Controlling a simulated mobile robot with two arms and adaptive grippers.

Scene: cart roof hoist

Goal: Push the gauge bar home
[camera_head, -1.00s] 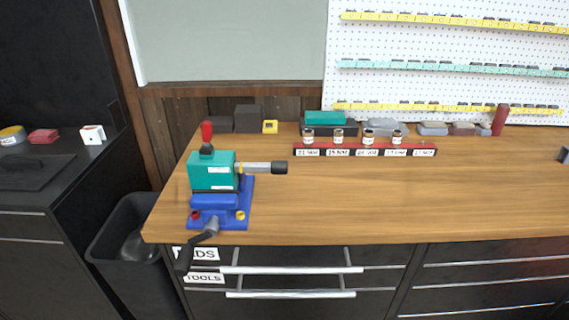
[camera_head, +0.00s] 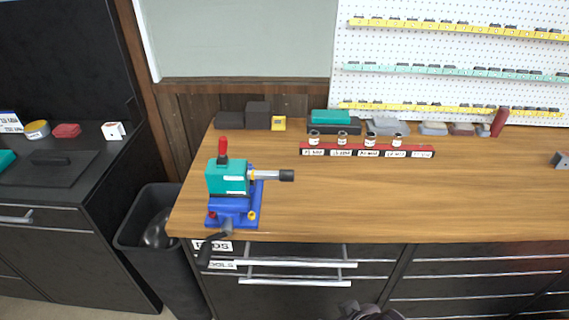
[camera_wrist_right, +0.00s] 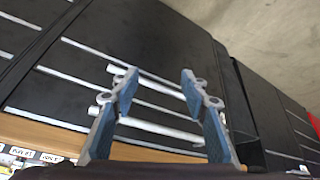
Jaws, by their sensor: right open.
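A silver bar with a black end (camera_head: 274,175), which looks like the gauge bar, sticks out to the right from a teal block (camera_head: 227,178). The block sits on a blue vise (camera_head: 234,211) at the bench's left end. A red-topped handle rises from the block, and a dark crank hangs over the front edge. How deep the bar sits inside is hidden. My right gripper (camera_wrist_right: 159,84) is open and empty in the right wrist view, with drawer fronts behind it. A dark part of my arm shows at the head view's bottom edge, well apart from the bar. My left gripper is out of view.
The wooden bench top (camera_head: 400,200) is clear right of the vise. A red rack (camera_head: 368,151) with several small jars stands behind. Drawer handles (camera_head: 300,264) protrude below the front edge. A black bin (camera_head: 152,235) stands at left, beside a dark cabinet.

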